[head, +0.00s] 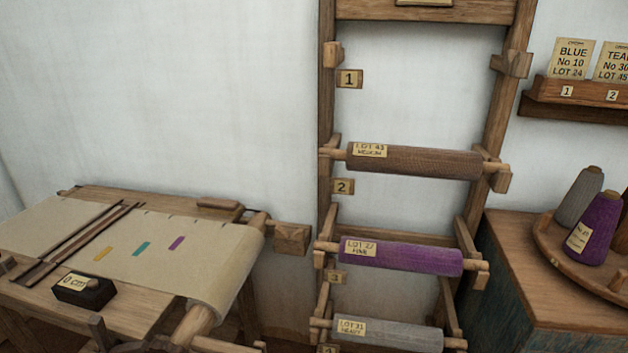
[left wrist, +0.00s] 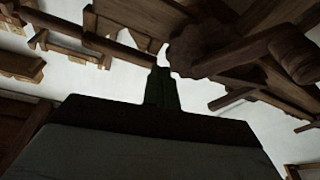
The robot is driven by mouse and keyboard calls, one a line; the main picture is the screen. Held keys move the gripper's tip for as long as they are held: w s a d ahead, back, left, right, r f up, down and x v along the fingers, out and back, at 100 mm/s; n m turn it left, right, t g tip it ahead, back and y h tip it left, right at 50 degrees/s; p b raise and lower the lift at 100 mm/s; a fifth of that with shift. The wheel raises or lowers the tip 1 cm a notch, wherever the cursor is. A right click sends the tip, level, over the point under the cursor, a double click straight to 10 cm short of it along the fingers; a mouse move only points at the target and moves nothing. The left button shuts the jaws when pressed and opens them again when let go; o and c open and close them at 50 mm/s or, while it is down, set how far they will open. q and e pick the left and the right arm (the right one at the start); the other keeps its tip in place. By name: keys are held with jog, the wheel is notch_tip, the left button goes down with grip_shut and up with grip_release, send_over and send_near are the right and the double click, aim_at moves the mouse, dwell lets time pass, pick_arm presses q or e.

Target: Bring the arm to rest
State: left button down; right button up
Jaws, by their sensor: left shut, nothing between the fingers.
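My left gripper (left wrist: 161,88) shows in the left wrist view as a dark shape reaching up from the bottom. Its fingers are together and hold nothing. Dark wooden beams and a toothed wooden wheel (left wrist: 225,62) appear beyond the fingertips, with pale wall behind. I cannot tell the distance from the fingertips to them. Neither arm nor gripper shows in the head view, and my right gripper is in neither view.
In the head view, a loom (head: 208,252) with cream cloth and a black 0 cm block (head: 83,291) stands left. A wooden rack (head: 326,110) holds brown (head: 420,161), purple (head: 410,258) and grey (head: 400,335) rolls. Yarn cones (head: 594,230) stand on a cabinet at right.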

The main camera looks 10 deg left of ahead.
pick_arm(q)
jog(key=s+d+f+m+g, duration=0.1)
jog(key=s+f+g, duration=0.25)
jog(key=f, duration=0.45)
jog(key=s+d+f+m+g+h, duration=0.1)
jog(key=s+f+g, duration=0.25)
jog(key=f, duration=0.45)
jog(key=s+d+f+m+g, duration=0.1)
jog(key=s+f+g, duration=0.25)
jog(key=f, duration=0.45)
jog(key=s+f+m+g, duration=0.1)
jog(key=s+f+g, duration=0.3)
jog(key=s, duration=0.5)
jog(key=s+a+f+m+g, duration=0.1)
jog(key=s+f+g, duration=0.4)
jog(key=s, duration=0.3)
jog(key=shift+s+f+m+y, duration=0.3)
jog(key=shift+s+f+y, duration=0.1)
jog(key=shift+a, duration=0.1)
